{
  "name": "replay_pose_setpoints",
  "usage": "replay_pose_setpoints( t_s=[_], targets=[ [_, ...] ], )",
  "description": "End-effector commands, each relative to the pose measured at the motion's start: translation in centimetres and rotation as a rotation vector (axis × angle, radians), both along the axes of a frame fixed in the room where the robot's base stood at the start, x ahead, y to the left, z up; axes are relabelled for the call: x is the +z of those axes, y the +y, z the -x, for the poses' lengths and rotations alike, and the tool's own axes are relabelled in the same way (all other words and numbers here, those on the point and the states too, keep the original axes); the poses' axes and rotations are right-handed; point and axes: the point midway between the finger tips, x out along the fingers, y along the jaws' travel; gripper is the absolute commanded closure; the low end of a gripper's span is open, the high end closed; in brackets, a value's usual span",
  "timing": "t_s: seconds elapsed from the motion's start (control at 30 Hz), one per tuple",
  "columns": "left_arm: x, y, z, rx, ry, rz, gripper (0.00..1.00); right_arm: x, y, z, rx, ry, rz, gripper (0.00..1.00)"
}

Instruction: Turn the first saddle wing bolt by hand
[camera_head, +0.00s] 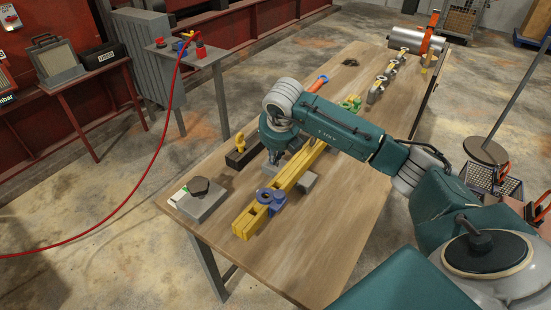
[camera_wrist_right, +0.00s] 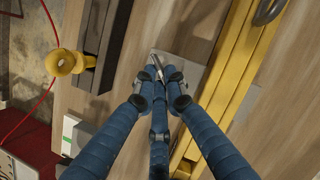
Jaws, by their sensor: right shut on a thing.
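My right gripper (camera_head: 275,157) points down beside the yellow beam (camera_head: 245,224) on the bench. In the right wrist view, its blue fingers (camera_wrist_right: 158,86) are shut on a small thin metal piece (camera_wrist_right: 157,65), which looks like the wing bolt. The fingers hide most of it. The piece is over a flat grey block (camera_wrist_right: 186,68) next to the yellow beam (camera_wrist_right: 231,80); I cannot tell how it is seated. Another grey block (camera_head: 307,181) shows on the beam's right side. A blue fitting (camera_head: 268,198) sits at the beam's near end. My left gripper is not in view.
A dark bar (camera_head: 240,159) with a yellow knob (camera_head: 241,142) lies left of the gripper. A grey box with a black knob (camera_head: 200,186) is at the near left corner. Green parts (camera_head: 351,103) and a red-handled tool (camera_head: 319,83) lie farther back. The bench's near right is clear.

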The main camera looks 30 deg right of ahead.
Motion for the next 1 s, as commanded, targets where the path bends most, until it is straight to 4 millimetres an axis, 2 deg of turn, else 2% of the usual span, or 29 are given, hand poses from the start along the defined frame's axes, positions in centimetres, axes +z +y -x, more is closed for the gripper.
replay_pose_setpoints(
  t_s=[0.03, 0.6, 1.0],
  targets=[
    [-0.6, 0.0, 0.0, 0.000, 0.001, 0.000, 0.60, 0.5, 0.0, -0.6, -0.046, -0.023, -0.001, 1.00],
    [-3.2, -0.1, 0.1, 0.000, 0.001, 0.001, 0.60, 0.6, 0.0, -0.9, -0.564, -0.018, -0.002, 1.00],
    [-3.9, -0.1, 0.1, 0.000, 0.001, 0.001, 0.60, 0.7, -0.1, -1.0, -0.772, -0.019, -0.002, 1.00]
  ],
)
